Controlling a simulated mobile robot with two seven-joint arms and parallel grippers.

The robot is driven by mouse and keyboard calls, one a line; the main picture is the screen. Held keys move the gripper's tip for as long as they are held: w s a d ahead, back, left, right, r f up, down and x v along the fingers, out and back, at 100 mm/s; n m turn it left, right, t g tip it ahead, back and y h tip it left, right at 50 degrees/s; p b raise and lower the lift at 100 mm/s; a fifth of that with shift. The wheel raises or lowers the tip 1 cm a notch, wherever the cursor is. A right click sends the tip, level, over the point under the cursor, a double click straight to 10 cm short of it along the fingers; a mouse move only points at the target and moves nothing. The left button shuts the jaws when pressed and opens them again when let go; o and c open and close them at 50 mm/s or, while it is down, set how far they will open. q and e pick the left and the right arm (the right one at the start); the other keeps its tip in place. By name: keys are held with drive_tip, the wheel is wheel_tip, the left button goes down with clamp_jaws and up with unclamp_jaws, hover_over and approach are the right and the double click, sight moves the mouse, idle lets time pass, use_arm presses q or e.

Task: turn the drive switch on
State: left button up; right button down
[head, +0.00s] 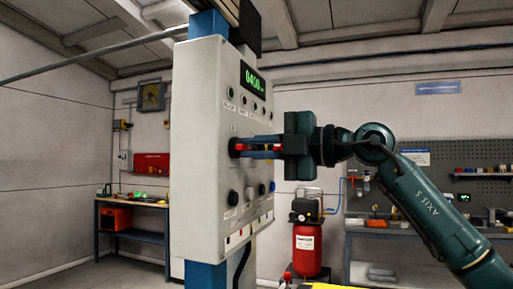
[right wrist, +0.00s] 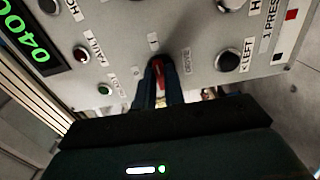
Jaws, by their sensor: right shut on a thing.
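The drive switch (right wrist: 158,78) shows in the right wrist view as a small red lever with a dark base, beside a label that seems to read DRIVE. It sits on the pale control panel (head: 198,115), which stands upright on a blue post. My right gripper (head: 243,150) reaches the panel face from the right. Its two fingers are shut on the drive switch, one on each side of the red lever. The fingers hide part of the switch, so its exact on or off position is hard to tell. My left gripper is not in view.
A green digital display (head: 252,78) reads about 0400 above the switch. Several buttons and dark knobs (head: 233,197) surround it on the same face. A red compressor (head: 307,245) and a workbench (head: 375,230) stand behind. Room in front of the panel looks free.

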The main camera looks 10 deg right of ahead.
drive_tip(key=c, duration=1.5)
unclamp_jaws()
drive_tip(key=shift+s+d, duration=0.25)
drive_tip(key=shift+d, duration=0.2)
use_arm(q)
drive_tip(key=b, duration=0.1)
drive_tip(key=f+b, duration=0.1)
drive_tip(key=b, duration=0.1)
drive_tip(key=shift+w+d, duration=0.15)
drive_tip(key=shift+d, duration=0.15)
use_arm(e)
drive_tip(key=v, duration=1.2)
drive_tip(key=shift+s, duration=0.1)
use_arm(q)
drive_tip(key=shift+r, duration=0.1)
